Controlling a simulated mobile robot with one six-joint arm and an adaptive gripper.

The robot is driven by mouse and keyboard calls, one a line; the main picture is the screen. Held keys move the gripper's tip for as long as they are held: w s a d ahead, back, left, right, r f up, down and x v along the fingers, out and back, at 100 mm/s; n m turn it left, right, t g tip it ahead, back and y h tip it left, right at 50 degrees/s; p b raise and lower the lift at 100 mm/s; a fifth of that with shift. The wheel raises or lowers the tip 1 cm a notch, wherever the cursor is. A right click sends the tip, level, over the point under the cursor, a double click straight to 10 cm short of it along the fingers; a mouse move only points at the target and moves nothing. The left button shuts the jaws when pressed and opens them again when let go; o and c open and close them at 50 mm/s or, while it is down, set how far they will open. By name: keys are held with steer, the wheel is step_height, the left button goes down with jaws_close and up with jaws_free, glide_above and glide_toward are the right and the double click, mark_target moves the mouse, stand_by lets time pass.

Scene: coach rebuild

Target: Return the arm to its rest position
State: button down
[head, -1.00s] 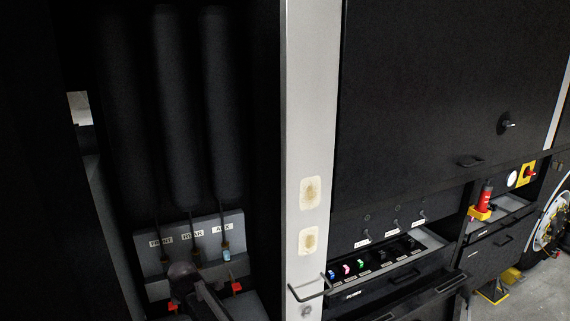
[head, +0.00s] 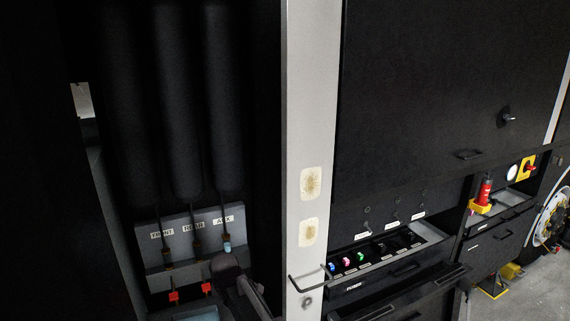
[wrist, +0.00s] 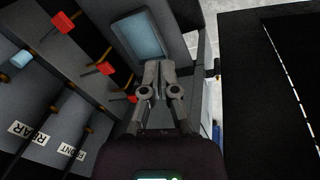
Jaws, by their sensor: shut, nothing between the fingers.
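My gripper (wrist: 159,78) is in the wrist view, its two fingers together and empty. Its tips are just below a framed blue-grey panel (wrist: 143,38), beside a red fitting (wrist: 132,98); I cannot tell whether they touch anything. In the head view, a dark part of my arm (head: 238,283) stands at the lower middle, in front of the rack labelled FRONT, REAR and AUX (head: 180,230). The fingertips cannot be made out there.
Two red fittings (head: 174,296) show below the rack, and a light blue tag (head: 227,247) hangs under AUX. A pale post (head: 313,130) with a handle stands right of the arm. A tray of coloured pieces (head: 385,255) lies beyond it.

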steer(key=s+d+f+m+g+b, duration=0.1)
steer(key=s+d+f+m, duration=0.1)
steer(key=d+m, duration=0.4)
steer(key=s+d+f+m+b, duration=0.2)
steer(key=s+d+m, duration=0.3)
steer(key=d, duration=1.1)
steer(key=s+d+f+m+g+b, duration=0.1)
steer(key=s+d+f+m+b, duration=0.1)
steer(key=s+d+m, duration=0.2)
steer(key=d+m, duration=0.3)
steer(key=d, duration=0.5)
steer(key=shift+s+f+g+h, duration=0.2)
steer(key=shift+g+h, duration=0.1)
steer(key=shift+h, duration=0.1)
